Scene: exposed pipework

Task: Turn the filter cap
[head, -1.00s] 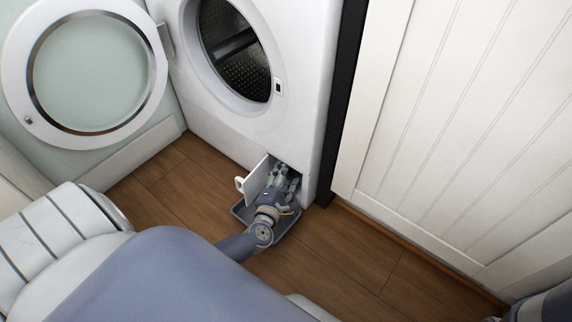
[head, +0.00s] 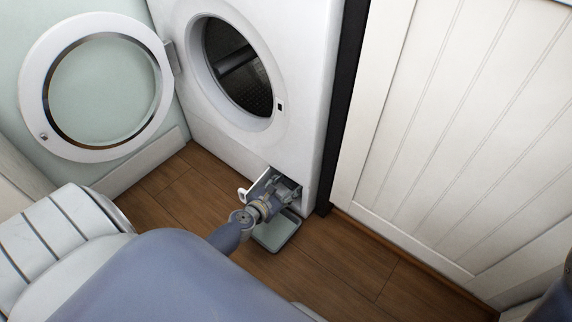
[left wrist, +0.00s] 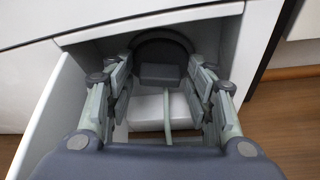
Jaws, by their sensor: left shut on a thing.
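The filter cap (left wrist: 162,50) is a dark round cap with a raised block grip, set in the recess low on the white washing machine (head: 215,140). In the left wrist view, my left gripper (left wrist: 160,78) reaches into the recess. Its fingers are on either side of the cap's grip, and it is shut on the cap. In the head view, my left gripper (head: 285,190) is at the recess and hides the cap. My right gripper is not in view.
The small white flap (head: 257,183) hangs open left of the recess. A grey tray (head: 276,236) lies on the wooden floor below it. The round machine door (head: 155,90) stands open to the left. A white panelled front (head: 450,140) stands to the right.

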